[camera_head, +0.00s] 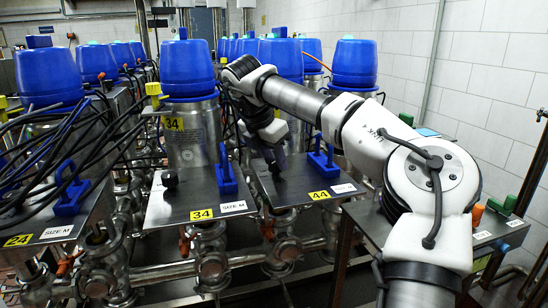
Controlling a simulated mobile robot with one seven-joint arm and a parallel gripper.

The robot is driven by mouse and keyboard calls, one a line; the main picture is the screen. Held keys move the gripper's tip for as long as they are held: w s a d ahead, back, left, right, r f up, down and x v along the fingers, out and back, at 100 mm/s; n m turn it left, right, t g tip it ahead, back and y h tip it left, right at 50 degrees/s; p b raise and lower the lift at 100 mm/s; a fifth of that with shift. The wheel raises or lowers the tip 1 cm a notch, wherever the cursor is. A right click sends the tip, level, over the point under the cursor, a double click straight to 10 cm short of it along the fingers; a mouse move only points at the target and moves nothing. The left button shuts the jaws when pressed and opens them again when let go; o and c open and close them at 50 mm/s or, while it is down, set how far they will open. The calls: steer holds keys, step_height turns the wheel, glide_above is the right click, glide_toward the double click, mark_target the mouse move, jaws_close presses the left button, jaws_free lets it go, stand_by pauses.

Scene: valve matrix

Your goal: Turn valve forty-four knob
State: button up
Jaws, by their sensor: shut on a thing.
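The valve forty-four plate (290,184) is a flat grey metal sheet with a yellow "44" label (319,195) at its front edge and a white "SIZE M" tag beside it. A blue upright handle (320,158) stands on the right of this plate. My gripper (273,163) reaches down to the left part of the plate from above and behind. It is shut on the small dark knob (275,169) there, which the fingers mostly hide. The knob's exact angle cannot be made out.
To the left is the valve 34 plate (200,204) with its own black knob (170,180) and blue handle (226,172). The valve 24 plate (50,226) lies farther left among black cables. Tall blue-capped actuators (188,70) stand behind. A side table (484,236) is at the right.

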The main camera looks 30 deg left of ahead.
steer(key=o, duration=1)
steer(key=shift+p+v, duration=1.75)
steer(key=shift+v, duration=5.15)
steer(key=shift+s+f, duration=0.1)
steer(key=shift+s, duration=0.05)
